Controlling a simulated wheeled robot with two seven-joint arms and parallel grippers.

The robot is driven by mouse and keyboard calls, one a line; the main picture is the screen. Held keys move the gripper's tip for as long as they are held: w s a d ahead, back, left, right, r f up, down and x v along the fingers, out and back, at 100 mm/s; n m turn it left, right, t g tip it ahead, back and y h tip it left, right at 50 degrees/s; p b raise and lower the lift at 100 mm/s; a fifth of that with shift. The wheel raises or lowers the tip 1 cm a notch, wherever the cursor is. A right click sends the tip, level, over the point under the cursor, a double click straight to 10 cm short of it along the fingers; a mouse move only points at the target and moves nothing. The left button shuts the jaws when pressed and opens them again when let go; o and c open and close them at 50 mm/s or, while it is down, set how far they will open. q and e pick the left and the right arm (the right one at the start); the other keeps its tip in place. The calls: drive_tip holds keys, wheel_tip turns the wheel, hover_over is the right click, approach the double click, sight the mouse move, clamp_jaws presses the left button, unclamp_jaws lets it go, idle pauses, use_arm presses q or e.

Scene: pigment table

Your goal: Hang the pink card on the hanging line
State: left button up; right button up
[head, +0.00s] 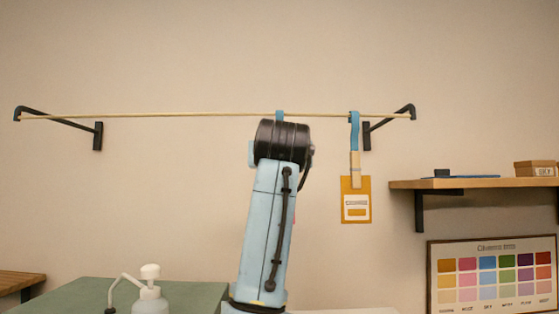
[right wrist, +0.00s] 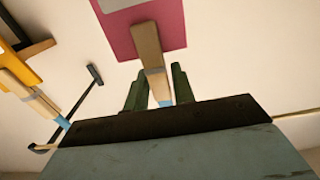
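The pink card (right wrist: 140,25) shows in the right wrist view, on a wooden clip (right wrist: 150,50) with a blue hook (right wrist: 166,103). My right gripper (right wrist: 160,75) has one finger on each side of this clip; whether they press on it is unclear. A blue hook top (head: 279,115) appears at the hanging line (head: 200,115), just above my wrist. Whether it bears on the line is hard to tell. My left gripper is out of view.
An orange card (head: 356,208) hangs from the line on the right by a clip and blue hook. Wall brackets (head: 98,136) hold the line. A shelf (head: 480,184) and colour chart (head: 492,275) are at right. A pump bottle (head: 150,295) stands lower left. The line's left half is free.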

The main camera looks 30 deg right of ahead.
drive_tip(key=o, duration=0.3)
drive_tip(key=b+v, duration=0.3)
drive_tip(key=v, duration=1)
drive_tip(key=shift+s+a, duration=0.1)
drive_tip(key=shift+s, duration=0.15)
